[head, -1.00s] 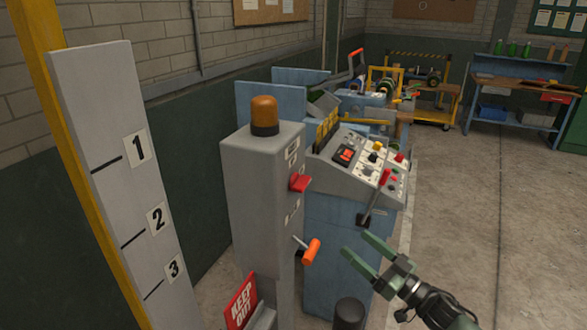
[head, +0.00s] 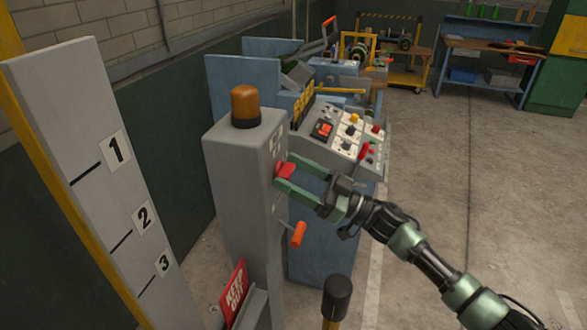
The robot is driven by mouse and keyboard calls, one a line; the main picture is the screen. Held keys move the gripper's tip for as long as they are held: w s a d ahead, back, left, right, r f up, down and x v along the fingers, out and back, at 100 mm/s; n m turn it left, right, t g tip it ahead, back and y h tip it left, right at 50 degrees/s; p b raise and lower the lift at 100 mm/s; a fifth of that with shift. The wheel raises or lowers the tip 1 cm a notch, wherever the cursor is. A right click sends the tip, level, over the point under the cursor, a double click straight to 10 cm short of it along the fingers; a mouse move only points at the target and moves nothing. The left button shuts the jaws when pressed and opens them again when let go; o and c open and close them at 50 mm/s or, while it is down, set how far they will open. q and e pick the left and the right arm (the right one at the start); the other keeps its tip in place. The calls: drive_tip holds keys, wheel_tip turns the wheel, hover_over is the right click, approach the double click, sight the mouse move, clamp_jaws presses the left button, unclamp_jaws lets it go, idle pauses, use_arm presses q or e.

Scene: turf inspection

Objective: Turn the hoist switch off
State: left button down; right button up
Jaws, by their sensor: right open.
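A grey post (head: 235,190) with an amber beacon (head: 245,106) on top stands in the middle. A red switch handle (head: 286,171) sticks out of its right face. My right gripper (head: 284,172) is open, with its two green fingers on either side of the red handle, one above and one below. Whether the fingers touch it I cannot tell. An orange-gripped lever (head: 298,234) is lower on the same post. The labels on the post are too small to read, so I cannot tell which control is the hoist switch. My left gripper is not in view.
A control console (head: 340,135) with several buttons stands just behind the post. A tall board numbered 1 to 3 (head: 95,190) is at the left. A red KEEP OUT sign (head: 234,292) and a black-capped post (head: 337,298) are low in front. Floor at the right is clear.

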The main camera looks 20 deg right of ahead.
drive_tip(key=shift+d, duration=0.1)
drive_tip(key=c, duration=1.4)
drive_tip(key=n+g+b, duration=0.2)
drive_tip(key=n+b, duration=0.2)
drive_tip(key=n, duration=0.1)
drive_tip(key=n+g+b, duration=0.3)
drive_tip(key=n+b, duration=0.1)
drive_tip(key=n, duration=0.2)
drive_tip(key=n+g+b, duration=0.2)
drive_tip(key=n+b, duration=0.2)
drive_tip(key=n, duration=0.2)
drive_tip(key=shift+w+d+g+y, duration=0.1)
drive_tip(key=shift+g+y, duration=0.2)
drive_tip(key=shift+g, duration=0.1)
drive_tip(key=n+b, duration=0.1)
drive_tip(key=n, duration=0.1)
drive_tip(key=n+g+h+b, duration=0.1)
drive_tip(key=n, duration=0.2)
drive_tip(key=shift+r+h, duration=0.1)
drive_tip(key=shift+h, duration=0.2)
drive_tip(key=shift+n, duration=0.3)
drive_tip(key=o, duration=1.4)
